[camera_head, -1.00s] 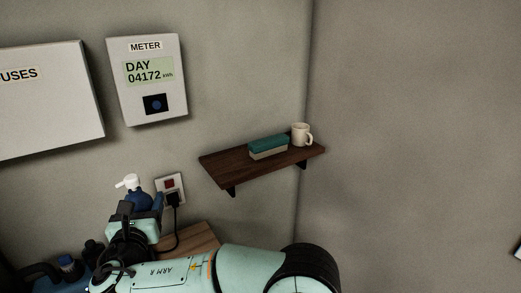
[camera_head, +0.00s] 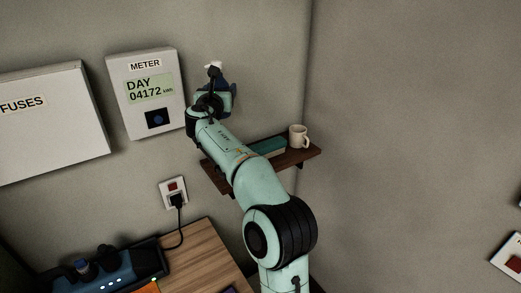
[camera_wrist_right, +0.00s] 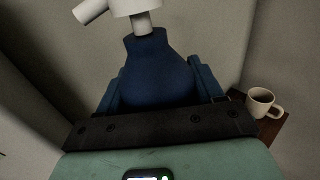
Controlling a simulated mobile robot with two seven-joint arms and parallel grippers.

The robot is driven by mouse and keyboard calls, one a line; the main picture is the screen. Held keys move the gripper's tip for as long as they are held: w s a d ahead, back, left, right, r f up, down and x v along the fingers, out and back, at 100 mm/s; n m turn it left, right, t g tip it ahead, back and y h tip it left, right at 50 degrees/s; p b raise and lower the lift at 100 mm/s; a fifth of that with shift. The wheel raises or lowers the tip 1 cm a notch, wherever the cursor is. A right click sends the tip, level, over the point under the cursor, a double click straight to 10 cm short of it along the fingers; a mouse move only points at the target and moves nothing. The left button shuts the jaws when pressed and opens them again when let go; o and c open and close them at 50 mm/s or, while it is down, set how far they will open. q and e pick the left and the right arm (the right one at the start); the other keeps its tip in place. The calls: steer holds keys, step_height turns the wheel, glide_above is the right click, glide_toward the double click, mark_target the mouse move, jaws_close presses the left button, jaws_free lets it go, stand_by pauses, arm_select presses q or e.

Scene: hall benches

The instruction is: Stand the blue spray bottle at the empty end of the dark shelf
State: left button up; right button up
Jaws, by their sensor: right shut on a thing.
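The blue spray bottle (camera_wrist_right: 158,70) with its white spray head fills the middle of the right wrist view. In the head view only its white top (camera_head: 214,67) and a little blue show past my arm. My right gripper (camera_head: 220,90) is shut on the bottle and holds it up near the wall, above the shelf's left end. The dark shelf (camera_head: 300,154) is on the wall near the corner. My arm hides part of its left and middle. A teal and beige block (camera_head: 270,147) and a cream mug (camera_head: 298,136) stand on its right part. My left gripper is not in view.
A meter box (camera_head: 145,92) and a fuse box (camera_head: 50,120) stick out from the wall left of my right arm. A socket with a plug (camera_head: 174,194) is below. A wooden bench (camera_head: 205,255) and a blue caddy (camera_head: 125,275) holding bottles are at lower left.

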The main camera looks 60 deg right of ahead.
steer(key=shift+s+a+f, duration=0.1)
steer(key=shift+a+f, duration=0.05)
steer(key=shift+f, duration=0.1)
step_height(320, 180, down, 18)
steer(key=b, duration=0.3)
steer(key=shift+s+f+b, duration=0.1)
steer(key=shift+f+b, duration=0.15)
steer(key=shift+b, duration=0.15)
steer(key=shift+s+f, duration=0.1)
steer(key=shift+f, duration=0.1)
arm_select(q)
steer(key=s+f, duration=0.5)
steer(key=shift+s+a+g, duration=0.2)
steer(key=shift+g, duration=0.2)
arm_select(e)
steer(key=shift+a, duration=0.1)
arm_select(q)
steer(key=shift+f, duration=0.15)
arm_select(e)
steer(key=shift+f, duration=0.1)
